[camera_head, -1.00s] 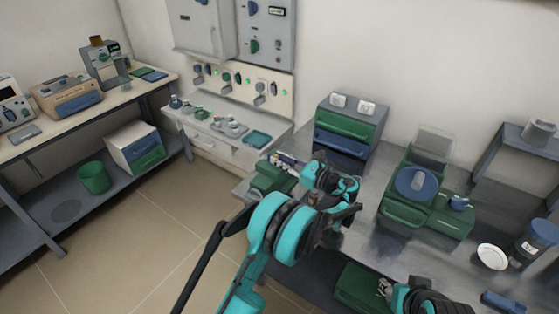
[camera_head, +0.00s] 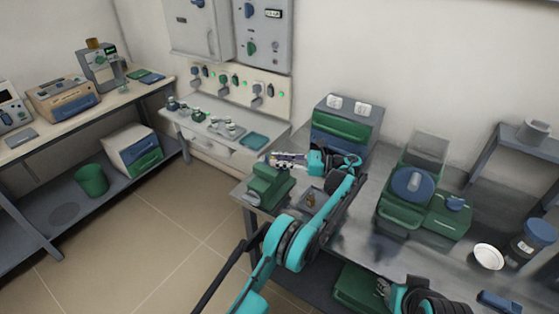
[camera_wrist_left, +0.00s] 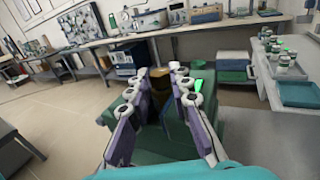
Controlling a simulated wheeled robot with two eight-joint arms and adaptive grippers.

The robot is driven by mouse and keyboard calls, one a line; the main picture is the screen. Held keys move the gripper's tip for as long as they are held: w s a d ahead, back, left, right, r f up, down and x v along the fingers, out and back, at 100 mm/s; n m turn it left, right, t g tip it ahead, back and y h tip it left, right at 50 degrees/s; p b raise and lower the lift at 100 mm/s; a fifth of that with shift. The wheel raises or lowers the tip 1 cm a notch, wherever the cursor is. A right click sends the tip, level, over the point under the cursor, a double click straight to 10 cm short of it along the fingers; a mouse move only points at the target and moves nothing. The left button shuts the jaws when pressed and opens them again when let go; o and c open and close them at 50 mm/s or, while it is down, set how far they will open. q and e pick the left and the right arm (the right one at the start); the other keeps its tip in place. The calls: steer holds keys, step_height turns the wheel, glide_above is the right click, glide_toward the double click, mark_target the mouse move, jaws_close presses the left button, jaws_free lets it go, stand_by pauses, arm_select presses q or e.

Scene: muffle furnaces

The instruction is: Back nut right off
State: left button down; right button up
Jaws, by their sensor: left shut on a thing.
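My left gripper (camera_head: 276,157) reaches over the near left corner of the bench, above a green block-shaped fixture (camera_head: 268,184). In the left wrist view, the purple fingers of the left gripper (camera_wrist_left: 167,78) are closed in on a brownish, brass-like piece (camera_wrist_left: 160,84), which looks like the nut. The fingers hide its sides, and its thread cannot be made out. The green fixture (camera_wrist_left: 150,142) lies beneath the fingers. A small brass-coloured part (camera_head: 311,200) stands on a grey plate beside the fixture. Part of my right gripper (camera_head: 384,287) shows low in the head view, its jaws unclear.
A green and blue drawer box (camera_head: 345,130) stands behind my left arm. A green device with a round blue lid (camera_head: 412,183) is to the right, with a white dish (camera_head: 488,257) and a blue jar (camera_head: 533,240). A side shelf (camera_head: 215,143) holds small jars.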

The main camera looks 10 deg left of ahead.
arm_select(q)
steer(key=shift+a, duration=0.1)
steer(key=c, duration=1.4)
jaws_free()
steer(key=shift+a, duration=0.1)
steer(key=shift+o, duration=0.2)
step_height(320, 180, up, 10)
